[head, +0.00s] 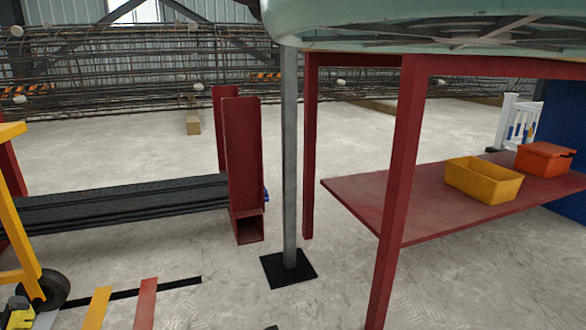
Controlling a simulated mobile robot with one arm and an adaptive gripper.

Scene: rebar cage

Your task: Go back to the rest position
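My gripper is not in view in the head view, and I cannot tell where my arm is. The task names no object.
A grey post (290,160) stands mid-view on a black base plate (288,269). Right, a red table (365,195) bears a yellow bin (484,181) and an orange box (545,159). Left, a red stand (241,150) holds dark bars (120,200). Behind lies a rebar cage (130,62).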

